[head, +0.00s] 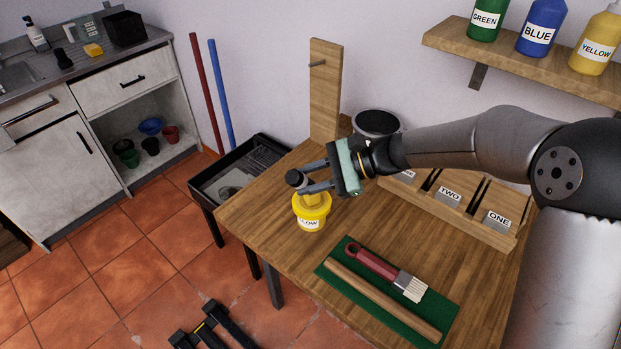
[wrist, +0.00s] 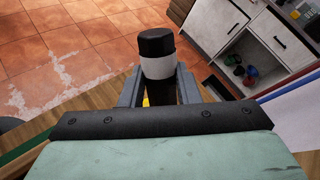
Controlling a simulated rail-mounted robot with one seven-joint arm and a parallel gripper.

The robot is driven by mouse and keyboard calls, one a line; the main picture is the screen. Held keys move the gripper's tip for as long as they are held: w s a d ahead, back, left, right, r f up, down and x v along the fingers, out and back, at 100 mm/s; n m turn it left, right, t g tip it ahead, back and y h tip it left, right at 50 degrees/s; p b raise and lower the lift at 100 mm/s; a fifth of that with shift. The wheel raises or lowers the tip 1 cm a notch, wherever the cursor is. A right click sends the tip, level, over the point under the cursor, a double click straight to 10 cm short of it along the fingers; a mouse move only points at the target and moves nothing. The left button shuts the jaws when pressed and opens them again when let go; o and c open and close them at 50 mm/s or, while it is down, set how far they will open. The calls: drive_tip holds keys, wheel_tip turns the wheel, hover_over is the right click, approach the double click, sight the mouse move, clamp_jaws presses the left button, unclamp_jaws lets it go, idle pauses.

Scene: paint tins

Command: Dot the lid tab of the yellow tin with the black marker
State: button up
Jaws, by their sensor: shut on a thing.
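The yellow tin (head: 311,221) stands near the left edge of the wooden table, its label partly readable as "LOW". A raised yellow part on its lid shows just below my gripper. My gripper (head: 305,180) is shut on the black marker (head: 296,177), above the tin. In the wrist view the marker (wrist: 158,68) stands roughly upright between the fingers, with a black end and a white band. Its lower end is hidden, so I cannot tell whether it touches the lid. A sliver of yellow shows beneath my gripper in the wrist view.
A green mat (head: 343,284) holds a red-handled brush (head: 372,263) and a wooden stick (head: 382,300). A wooden rack (head: 460,215) with tags ONE and TWO stands behind. A dark-rimmed container (head: 377,122) and an upright board (head: 325,95) stand at the back. Table around the mat is clear.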

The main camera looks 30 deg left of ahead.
drive_tip(key=shift+a, duration=0.1)
idle(0.3)
drive_tip(key=shift+r+p, duration=2.3)
drive_tip(key=shift+r, duration=0.75)
